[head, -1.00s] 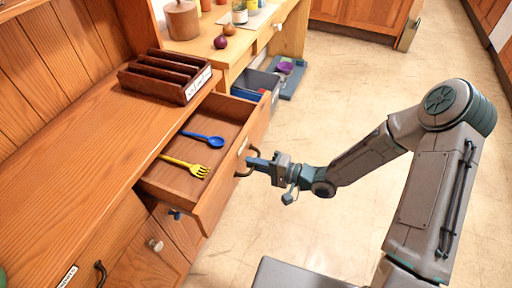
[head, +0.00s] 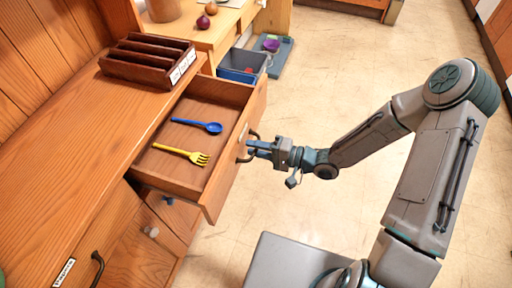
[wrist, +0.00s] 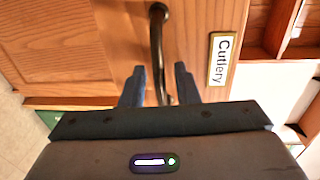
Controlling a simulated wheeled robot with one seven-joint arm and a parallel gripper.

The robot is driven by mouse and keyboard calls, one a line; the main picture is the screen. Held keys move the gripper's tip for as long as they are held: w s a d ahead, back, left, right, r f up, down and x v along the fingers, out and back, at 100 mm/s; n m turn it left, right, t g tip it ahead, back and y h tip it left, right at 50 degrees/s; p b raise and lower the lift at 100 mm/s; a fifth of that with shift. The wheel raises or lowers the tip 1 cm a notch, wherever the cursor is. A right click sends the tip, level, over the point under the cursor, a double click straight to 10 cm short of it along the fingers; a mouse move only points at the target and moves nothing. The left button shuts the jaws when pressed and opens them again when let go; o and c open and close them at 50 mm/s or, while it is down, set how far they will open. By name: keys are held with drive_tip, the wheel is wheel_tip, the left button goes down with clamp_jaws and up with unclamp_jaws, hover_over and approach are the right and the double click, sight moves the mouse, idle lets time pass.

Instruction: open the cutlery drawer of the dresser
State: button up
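The cutlery drawer (head: 178,140) of the wooden dresser (head: 75,170) stands well pulled out. A blue spoon (head: 212,128) and a yellow fork (head: 199,158) lie inside it. My gripper (head: 254,149) is at the dark bar handle on the drawer's front. In the wrist view, the handle (wrist: 157,40) runs between the two fingers (wrist: 158,75), with a visible gap on each side, so the fingers look open around it. A "Cutlery" label (wrist: 221,60) is on the drawer front to the right of the handle.
A dark slotted tray (head: 150,64) sits on the dresser top. Another labelled drawer handle (head: 97,268) is at the lower left. The floor (head: 330,100) to the right is clear.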

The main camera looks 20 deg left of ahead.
drive_tip(key=d+r, duration=0.1)
drive_tip(key=d, duration=1.2)
drive_tip(key=shift+d+r+p, duration=0.2)
drive_tip(key=shift+d+p, duration=0.15)
drive_tip(key=shift+p, duration=0.05)
drive_tip(key=shift+w, duration=0.1)
